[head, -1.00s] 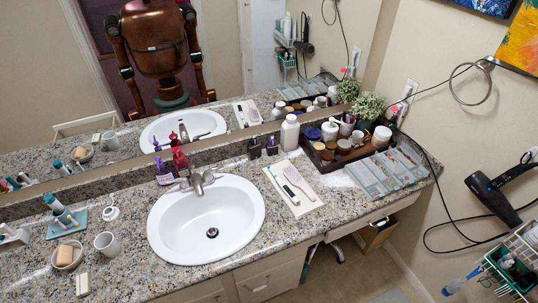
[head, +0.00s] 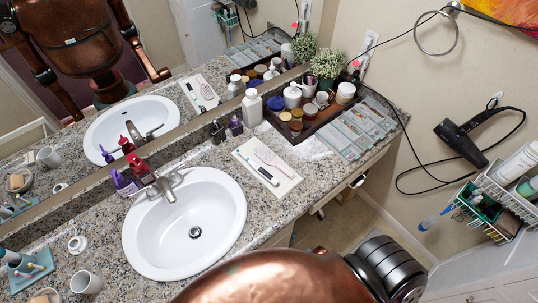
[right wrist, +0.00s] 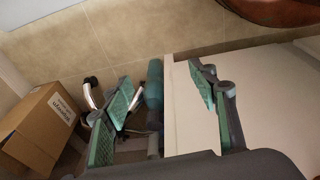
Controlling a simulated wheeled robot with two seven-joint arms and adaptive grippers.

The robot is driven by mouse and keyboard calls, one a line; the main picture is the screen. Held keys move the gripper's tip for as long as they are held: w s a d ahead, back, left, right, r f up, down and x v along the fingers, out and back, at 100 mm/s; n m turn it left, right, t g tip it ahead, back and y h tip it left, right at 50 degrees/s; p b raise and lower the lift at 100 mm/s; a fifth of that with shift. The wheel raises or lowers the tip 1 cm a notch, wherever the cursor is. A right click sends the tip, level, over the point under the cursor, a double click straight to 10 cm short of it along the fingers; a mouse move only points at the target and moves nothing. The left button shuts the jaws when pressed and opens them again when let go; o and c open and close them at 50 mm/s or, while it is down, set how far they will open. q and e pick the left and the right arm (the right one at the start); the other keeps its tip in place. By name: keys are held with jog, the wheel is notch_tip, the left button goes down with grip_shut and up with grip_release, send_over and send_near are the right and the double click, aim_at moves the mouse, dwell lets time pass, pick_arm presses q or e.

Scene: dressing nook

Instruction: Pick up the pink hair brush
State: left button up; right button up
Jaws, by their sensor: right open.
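The pink hair brush (head: 272,158) lies on a white mat (head: 287,184) on the granite counter, right of the sink. A dark-and-white slim item (head: 262,172) lies beside it on the same mat. My right gripper (right wrist: 160,95) is open in the right wrist view, with its green-padded fingers apart and nothing seen between them in its grasp. It is over the floor and a pale cabinet surface, and the brush does not show there. In the head view a copper arm link of mine covers the bottom middle; the gripper itself is hidden. My left gripper is not in view.
The sink (head: 186,222) is left of the mat. Bottles (head: 252,108) and a dark tray of jars (head: 289,135) stand behind it, a clear divided organizer (head: 357,131) to the right. A hair dryer (head: 462,140) hangs on the wall. A cardboard box (right wrist: 40,130) sits on the floor.

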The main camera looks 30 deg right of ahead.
jog(key=w+d+r+t+h+p, duration=0.15)
jog(key=w+r, duration=0.25)
jog(key=r, duration=1.4)
jog(key=w+d+r+t+y+p, duration=0.15)
jog(key=w+r, duration=0.35)
jog(key=r, duration=1.3)
jog(key=w+r+n+t+h, duration=0.35)
jog(key=w+r+t, duration=0.35)
jog(key=w+r, duration=0.9)
jog(key=w+a+r+n+t+y, duration=0.6)
jog(key=w+a+r+n, duration=0.4)
jog(key=w+a+r, duration=0.15)
jog(key=w+a+r+n+g+y, duration=0.1)
jog(key=a+r+n+g+y, duration=0.15)
jog(key=a+n+y, duration=0.75)
jog(key=n+g+h, duration=1.1)
jog(key=n, duration=0.3)
send_near(268, 154)
jog(key=shift+w+a+f+p, duration=0.15)
jog(key=shift+f+p, duration=0.2)
jog(key=shift+f, duration=0.2)
jog(key=x, duration=0.7)
jog(key=shift+f, duration=0.25)
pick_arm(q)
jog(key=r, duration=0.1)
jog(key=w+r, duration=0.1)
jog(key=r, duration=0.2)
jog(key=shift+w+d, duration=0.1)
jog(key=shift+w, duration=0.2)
